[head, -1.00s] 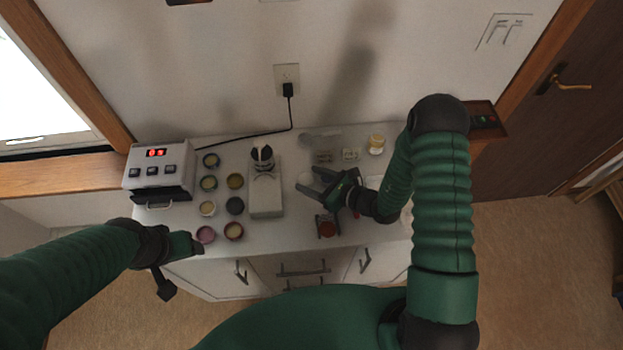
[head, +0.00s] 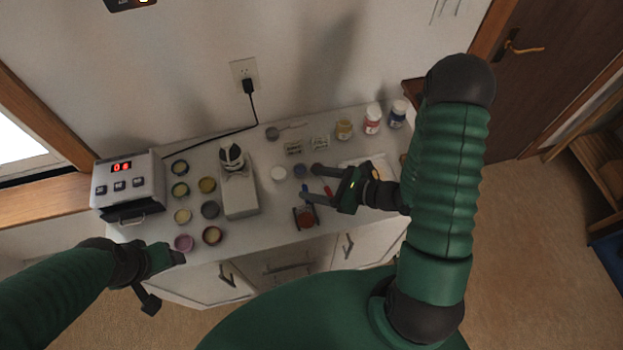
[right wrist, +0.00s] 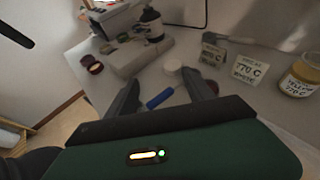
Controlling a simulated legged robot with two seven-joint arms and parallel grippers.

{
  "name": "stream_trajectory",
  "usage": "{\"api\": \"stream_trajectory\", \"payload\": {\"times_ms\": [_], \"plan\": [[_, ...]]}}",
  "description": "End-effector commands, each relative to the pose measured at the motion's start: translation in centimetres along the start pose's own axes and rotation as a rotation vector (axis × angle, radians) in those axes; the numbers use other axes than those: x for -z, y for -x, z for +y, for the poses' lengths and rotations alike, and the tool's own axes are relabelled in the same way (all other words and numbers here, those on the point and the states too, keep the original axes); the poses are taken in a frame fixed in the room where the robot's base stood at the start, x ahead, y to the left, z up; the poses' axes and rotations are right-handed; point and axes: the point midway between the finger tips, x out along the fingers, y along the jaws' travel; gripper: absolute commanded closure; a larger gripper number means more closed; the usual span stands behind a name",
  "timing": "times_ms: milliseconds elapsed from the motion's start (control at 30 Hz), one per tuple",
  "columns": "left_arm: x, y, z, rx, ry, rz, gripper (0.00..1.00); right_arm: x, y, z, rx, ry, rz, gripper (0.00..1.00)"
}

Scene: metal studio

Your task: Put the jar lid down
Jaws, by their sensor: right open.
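A small white round disc (head: 278,173), which looks like the jar lid, lies on the white counter (head: 262,228) right of the white-grey device. In the right wrist view the disc (right wrist: 172,66) shows beyond and between my fingertips, apart from them. My right gripper (head: 312,182) is open over the counter, its tips to the right of the disc. A yellow jar (head: 343,129) stands at the back; it also shows in the right wrist view (right wrist: 302,80), labelled 770 C. My left gripper (head: 165,279) is open and empty at the counter's front left edge.
Several small round pots (head: 208,185) stand left of the device (head: 239,193). A kiln-like box (head: 129,185) with a red display is at far left. Red (head: 372,119) and blue (head: 397,114) jars stand back right. A blue-handled tool (right wrist: 160,98) lies near my right gripper.

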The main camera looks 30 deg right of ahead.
Motion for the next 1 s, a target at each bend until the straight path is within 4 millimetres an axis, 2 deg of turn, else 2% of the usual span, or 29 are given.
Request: {"api": "stream_trajectory", "payload": {"times_ms": [67,100,167,200,267,333,400,500,600,700,1000], "plan": [[0.0,0.1,0.0,0.0,0.0,0.0,0.35,-1.7,-0.4,4.1,-0.184,0.13,0.028,0.39],[0.0,0.1,0.0,0.0,0.0,0.0,0.35,-2.1,-0.1,6.9,-0.317,0.234,0.06,0.39],[0.0,0.1,0.0,0.0,0.0,0.0,0.35,-2.0,1.3,11.1,-0.537,0.443,0.131,0.39],[0.0,0.0,0.0,0.0,0.0,0.0,0.35,-1.3,2.8,13.2,-0.682,0.612,0.19,0.39],[0.0,0.0,0.0,0.0,0.0,0.0,0.35,0.1,5.2,14.4,-0.869,0.891,0.284,0.39],[0.0,0.0,0.0,0.0,0.0,0.0,0.35,1.1,7.5,13.1,-1.028,1.245,0.393,0.39],[0.0,0.0,0.0,0.0,0.0,0.0,0.35,0.8,8.4,10.2,-1.117,1.59,0.482,0.39],[0.0,0.0,0.0,0.0,0.0,0.0,0.35,-1.6,8.0,6.6,-1.152,1.985,0.558,0.39],[0.0,0.0,0.0,0.0,0.0,0.0,0.35,-3.7,7.2,4.8,-1.143,2.207,0.587,0.39],[0.0,0.0,0.0,0.0,0.0,0.0,0.35,-4.3,7.0,4.3,-1.14,2.271,0.594,0.39],[0.0,0.0,0.0,0.0,0.0,0.0,0.35,-4.3,7.1,4.4,-1.142,2.265,0.595,0.39]]}}
